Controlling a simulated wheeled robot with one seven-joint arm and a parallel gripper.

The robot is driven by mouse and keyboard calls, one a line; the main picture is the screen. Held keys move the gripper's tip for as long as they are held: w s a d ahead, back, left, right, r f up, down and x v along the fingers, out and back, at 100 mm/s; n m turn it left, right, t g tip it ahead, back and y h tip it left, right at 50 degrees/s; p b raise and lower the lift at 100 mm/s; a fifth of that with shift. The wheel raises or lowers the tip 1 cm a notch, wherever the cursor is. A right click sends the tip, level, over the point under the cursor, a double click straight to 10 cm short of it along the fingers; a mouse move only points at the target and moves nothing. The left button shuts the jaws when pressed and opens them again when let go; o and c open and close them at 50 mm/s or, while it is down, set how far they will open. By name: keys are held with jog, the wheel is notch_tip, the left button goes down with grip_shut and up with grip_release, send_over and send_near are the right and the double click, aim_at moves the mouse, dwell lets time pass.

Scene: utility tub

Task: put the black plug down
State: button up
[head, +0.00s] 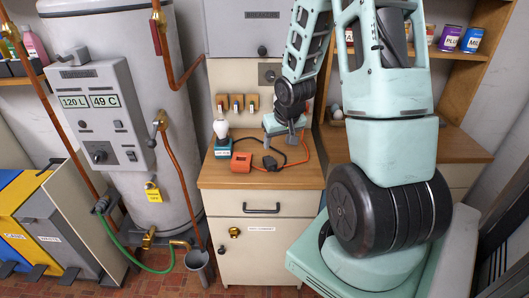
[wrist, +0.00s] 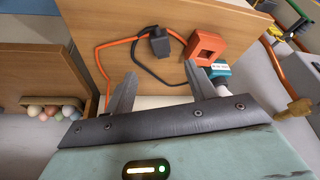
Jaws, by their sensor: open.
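A teal base (head: 222,150) with a white bulb (head: 221,128) stands behind the orange block. An orange cable (head: 306,150) runs along the counter's right side. A grey tank (head: 130,40) stands left. The counter's front strip is clear.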

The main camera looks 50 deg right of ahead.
jog(key=s+a+r+n+g+y, duration=0.1)
jog(key=a+r+n, duration=0.2)
jog(key=a, duration=1)
jog(key=a+r+n+y, duration=0.1)
jog(key=a+r+n, duration=0.25)
jog(key=a, duration=0.95)
jog(key=s+a+r+n+g, duration=0.3)
jog(key=s+a+n, duration=0.3)
jog(key=s+a, duration=0.8)
jog(key=s, duration=0.2)
jog(key=shift+s+a+r+n+y, duration=0.3)
jog(key=shift+s+a+r+n, duration=0.05)
jog(key=shift+s+a+r, duration=0.05)
